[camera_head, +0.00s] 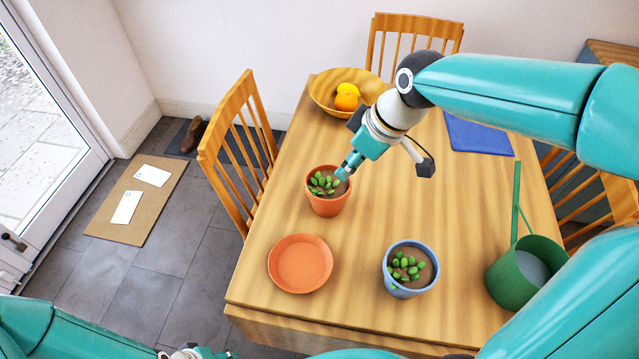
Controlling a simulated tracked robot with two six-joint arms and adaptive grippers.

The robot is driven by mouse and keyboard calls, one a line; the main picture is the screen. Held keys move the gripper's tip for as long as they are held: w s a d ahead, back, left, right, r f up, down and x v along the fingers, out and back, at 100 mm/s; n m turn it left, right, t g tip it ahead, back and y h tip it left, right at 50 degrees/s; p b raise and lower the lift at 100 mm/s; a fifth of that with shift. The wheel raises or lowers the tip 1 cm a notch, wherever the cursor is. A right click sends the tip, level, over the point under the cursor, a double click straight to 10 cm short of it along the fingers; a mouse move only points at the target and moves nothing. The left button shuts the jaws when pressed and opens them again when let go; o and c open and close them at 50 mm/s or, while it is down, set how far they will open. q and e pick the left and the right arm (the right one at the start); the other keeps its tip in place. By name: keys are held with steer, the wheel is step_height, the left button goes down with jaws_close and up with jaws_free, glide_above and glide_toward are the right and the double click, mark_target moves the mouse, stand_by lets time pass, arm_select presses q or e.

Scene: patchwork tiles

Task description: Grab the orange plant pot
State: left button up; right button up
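The orange plant pot (327,206) stands upright on the wooden table, left of the middle, with a small green plant in dark soil. My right gripper (343,173) comes down from the upper right, and its tip is at the right side of the pot's rim, over the plant's edge. I cannot tell whether it touches the pot or whether its fingers are apart. My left arm shows at the bottom left edge, and its gripper is mostly cut off there.
An orange saucer (300,263) lies in front of the pot. A blue pot with a plant (410,277) and a green watering can (515,283) stand to the right. A wooden bowl with oranges (324,93) and a blue cloth (478,134) are farther back. Chairs surround the table.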

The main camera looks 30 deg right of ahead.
glide_above(318, 196)
steer(key=s+d, duration=0.1)
steer(key=s, duration=0.2)
step_height(318, 196, down, 10)
steer(key=shift+w+p+x, duration=0.2)
steer(key=shift+p+x, duration=0.1)
steer(key=shift+x, duration=1.1)
steer(key=shift+w+p+x, duration=0.2)
steer(key=shift+p+x, duration=0.05)
steer(key=shift+x, duration=1.2)
steer(key=shift+d+r, duration=0.15)
steer(key=shift+d, duration=0.05)
jaws_close()
